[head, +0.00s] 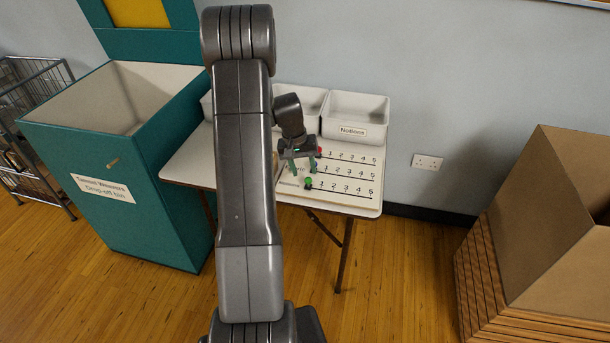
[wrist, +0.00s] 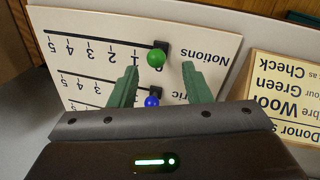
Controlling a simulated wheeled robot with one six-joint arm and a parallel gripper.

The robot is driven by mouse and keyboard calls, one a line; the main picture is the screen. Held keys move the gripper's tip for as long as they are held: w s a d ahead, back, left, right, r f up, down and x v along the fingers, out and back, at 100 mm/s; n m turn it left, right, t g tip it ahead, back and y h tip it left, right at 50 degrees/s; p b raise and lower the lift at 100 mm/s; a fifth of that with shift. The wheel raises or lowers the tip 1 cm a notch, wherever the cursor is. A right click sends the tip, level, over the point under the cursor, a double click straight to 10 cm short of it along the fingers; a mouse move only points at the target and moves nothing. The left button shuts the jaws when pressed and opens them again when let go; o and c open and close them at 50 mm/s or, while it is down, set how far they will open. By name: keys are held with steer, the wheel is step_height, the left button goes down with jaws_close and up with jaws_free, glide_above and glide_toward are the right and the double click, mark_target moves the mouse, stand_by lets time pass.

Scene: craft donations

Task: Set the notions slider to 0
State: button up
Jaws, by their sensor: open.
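The notions slider has a green knob on a dark block (wrist: 156,56), also in the head view (head: 307,183). It stands at the label end of its line, just beyond the 1. The 0 mark is not clearly visible. My gripper (wrist: 160,68) is open above the board, its two green fingers to either side of the green knob in the wrist view. Contact with the knob cannot be told. It also shows over the board's left part in the head view (head: 300,168).
The slider board (head: 345,194) lies on a small table. A blue knob (wrist: 152,102) and a red knob (head: 319,152) sit on the neighbouring lines. A sign card (wrist: 262,90) lies beside the board. White trays (head: 354,118) stand behind. A teal bin (head: 150,215) is left.

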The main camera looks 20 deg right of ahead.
mark_target(310, 179)
step_height(310, 179, up, 10)
steer(key=a, duration=0.2)
steer(key=shift+w, duration=0.4)
steer(key=shift+f, duration=0.1)
steer(key=d+f, duration=0.1)
steer(key=f, duration=0.8)
steer(key=s+d+f, duration=0.1)
steer(key=f, duration=0.3)
steer(key=shift+d+f, duration=0.15)
steer(key=shift+d, duration=0.2)
steer(key=shift+s+d+p, duration=0.4)
steer(key=shift+d, duration=0.25)
steer(key=shift+a, duration=0.15)
